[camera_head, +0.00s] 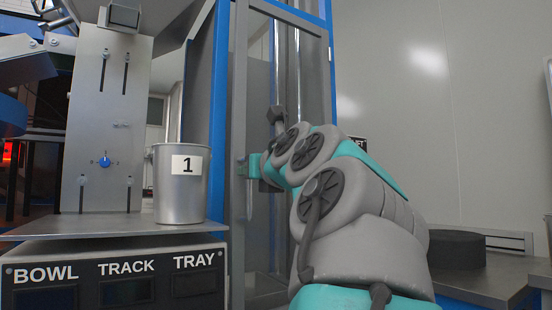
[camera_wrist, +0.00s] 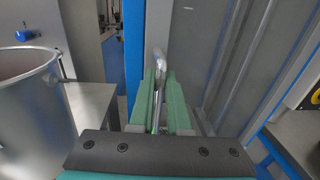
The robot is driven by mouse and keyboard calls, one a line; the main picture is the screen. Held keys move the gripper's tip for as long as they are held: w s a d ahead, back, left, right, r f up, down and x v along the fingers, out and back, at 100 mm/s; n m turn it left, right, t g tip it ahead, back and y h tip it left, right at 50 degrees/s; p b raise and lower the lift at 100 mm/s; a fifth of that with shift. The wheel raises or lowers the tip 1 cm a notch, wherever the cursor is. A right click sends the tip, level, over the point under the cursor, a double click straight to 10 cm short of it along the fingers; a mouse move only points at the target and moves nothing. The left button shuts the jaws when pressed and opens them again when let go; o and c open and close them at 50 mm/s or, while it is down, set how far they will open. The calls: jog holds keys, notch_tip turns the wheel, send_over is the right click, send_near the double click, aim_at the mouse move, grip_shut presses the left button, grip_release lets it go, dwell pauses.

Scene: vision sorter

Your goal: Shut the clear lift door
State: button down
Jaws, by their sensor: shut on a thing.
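The clear lift door (camera_head: 238,100) stands upright in the middle of the head view, with a grey frame and a see-through panel. My gripper (camera_head: 254,166) reaches to its left edge from the right and is shut on the door handle. In the wrist view the green fingers of my gripper (camera_wrist: 157,92) lie on both sides of the handle (camera_wrist: 158,62), a silver bar whose curved top shows above them. The door panel (camera_wrist: 195,65) is to the right of the fingers. My arm hides the lower right of the door, and I cannot tell how far it stands open.
A metal cup marked 1 (camera_head: 181,190) stands on a shelf (camera_head: 100,229) left of the door, and close left in the wrist view (camera_wrist: 30,105). A panel (camera_head: 115,280) reads BOWL, TRACK, TRAY. A blue post (camera_head: 219,75) is beside the door. A black round thing (camera_head: 456,249) sits on the right counter.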

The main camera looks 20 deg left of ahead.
jog(key=shift+w+a+r+p, duration=0.1)
jog(key=shift+w+a+p, duration=0.25)
jog(key=shift+a, duration=0.25)
jog(key=shift+w+a+p, duration=0.2)
jog(key=shift+a+p, duration=0.2)
jog(key=shift+a, duration=0.25)
jog(key=c, duration=0.9)
grip_release()
jog(key=shift+w, duration=0.1)
